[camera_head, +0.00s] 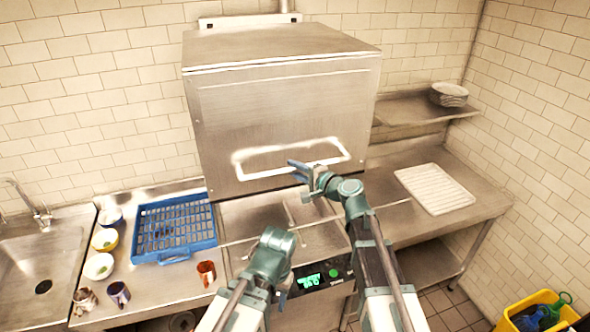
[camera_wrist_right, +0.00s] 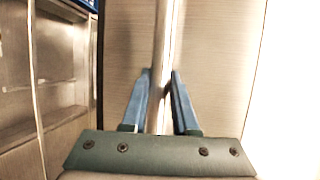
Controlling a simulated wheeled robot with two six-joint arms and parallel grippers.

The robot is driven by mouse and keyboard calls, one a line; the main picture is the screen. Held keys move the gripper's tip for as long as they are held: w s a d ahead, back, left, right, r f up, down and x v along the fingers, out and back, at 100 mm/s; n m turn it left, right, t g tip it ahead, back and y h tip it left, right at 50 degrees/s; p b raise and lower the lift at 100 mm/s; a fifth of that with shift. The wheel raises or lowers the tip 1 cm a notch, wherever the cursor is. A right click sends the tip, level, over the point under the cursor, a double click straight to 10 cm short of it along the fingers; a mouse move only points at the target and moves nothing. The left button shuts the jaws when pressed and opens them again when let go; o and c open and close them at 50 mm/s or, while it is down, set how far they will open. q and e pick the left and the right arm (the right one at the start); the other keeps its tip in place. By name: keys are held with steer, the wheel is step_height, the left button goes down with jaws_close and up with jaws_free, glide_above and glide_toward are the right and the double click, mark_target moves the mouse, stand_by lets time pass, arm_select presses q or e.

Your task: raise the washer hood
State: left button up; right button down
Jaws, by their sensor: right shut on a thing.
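The washer hood (camera_head: 285,108) is a large steel box against the back wall. Its lower front edge appears to stand above the washer bed (camera_head: 265,218), whose surface shows below it. A bright bar handle (camera_head: 250,174) crosses the hood's lower front. My right gripper (camera_head: 298,170) is at the handle's lower bar. In the right wrist view, its two blue fingers (camera_wrist_right: 161,75) lie on either side of the handle bar (camera_wrist_right: 161,40), shut on it. My left gripper (camera_head: 283,297) is low in front of the washer, mostly hidden by its own arm; its fingers are unclear.
A blue dish rack (camera_head: 175,228), an orange mug (camera_head: 206,272) and several bowls and mugs stand on the left counter beside a sink (camera_head: 40,265). A white ribbed tray (camera_head: 434,188) lies on the right counter. Plates (camera_head: 449,94) sit on the shelf. A yellow crate (camera_head: 540,310) is lower right.

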stand_by(0.3)
steer(key=c, duration=0.7)
jaws_free()
steer(key=p+v, duration=0.1)
steer(key=v, duration=0.6)
steer(key=shift+s+d, duration=0.2)
